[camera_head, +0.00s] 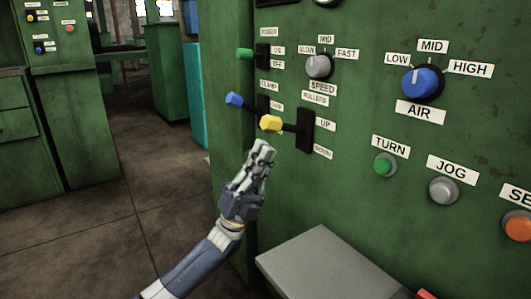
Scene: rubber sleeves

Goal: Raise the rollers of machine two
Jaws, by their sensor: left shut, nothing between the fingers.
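The green machine panel (345,180) fills the right side of the head view. Its yellow-knobbed lever (271,122) sticks out of a black slot (305,131) beside labels reading UP and DOWN, with a ROLLERS label above. The lever points out toward the left, near the middle of the slot's height. My left gripper (262,152) is shut and empty, its fingertips just below the yellow knob. I cannot tell whether they touch it. My right gripper is not in view.
A blue-knobbed lever (234,99) and a green-knobbed lever (245,54) sit above the yellow one. Speed knob (318,66), blue air knob (421,83), and green turn button (385,164) lie right. A grey ledge (325,265) juts out below. Open floor (150,170) lies left.

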